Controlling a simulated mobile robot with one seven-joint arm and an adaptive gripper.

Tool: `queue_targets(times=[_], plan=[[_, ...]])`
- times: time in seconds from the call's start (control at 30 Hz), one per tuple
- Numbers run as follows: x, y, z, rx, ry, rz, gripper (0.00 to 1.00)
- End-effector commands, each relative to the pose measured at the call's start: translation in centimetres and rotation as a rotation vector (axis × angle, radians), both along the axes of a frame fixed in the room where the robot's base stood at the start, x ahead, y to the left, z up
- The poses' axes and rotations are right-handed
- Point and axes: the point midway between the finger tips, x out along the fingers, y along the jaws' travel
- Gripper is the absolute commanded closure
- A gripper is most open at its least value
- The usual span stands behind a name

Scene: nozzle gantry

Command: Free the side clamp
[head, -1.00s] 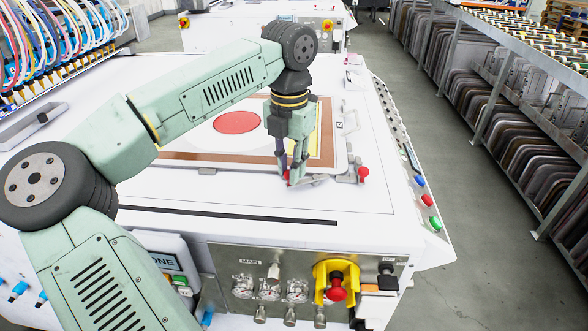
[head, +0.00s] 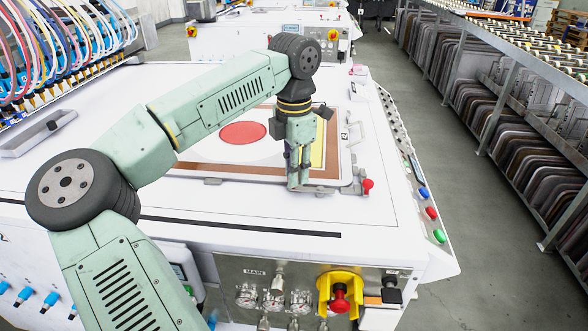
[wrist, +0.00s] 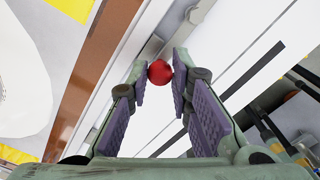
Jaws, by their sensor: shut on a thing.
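A red ball knob (wrist: 160,72) sits between the fingertips of my gripper (wrist: 159,76) in the wrist view, with a pad touching it on each side. In the head view my gripper (head: 298,184) points down at the front edge of the framed panel (head: 240,175), and its fingers hide this knob. The clamp body under the knob is mostly hidden, so I cannot tell its lever position. A second red knob (head: 368,186) stands free at the panel's front right corner.
The white machine top (head: 240,208) is clear in front of the panel. Below its front edge are gauges and a red knob on a yellow plate (head: 340,297). Coloured buttons (head: 431,213) line the right edge. Coloured hoses (head: 60,50) hang at the back left.

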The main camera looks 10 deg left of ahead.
Motion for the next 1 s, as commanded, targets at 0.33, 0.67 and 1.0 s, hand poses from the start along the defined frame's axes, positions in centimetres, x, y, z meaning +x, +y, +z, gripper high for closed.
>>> queue_targets(times=[0.33, 0.67, 1.0], plan=[[0.1, 0.0, 0.1, 0.000, -0.006, 0.000, 0.76], [0.1, 0.0, 0.0, 0.001, -0.003, 0.000, 0.60], [0.1, 0.0, 1.2, 0.002, -0.005, 0.001, 0.60]])
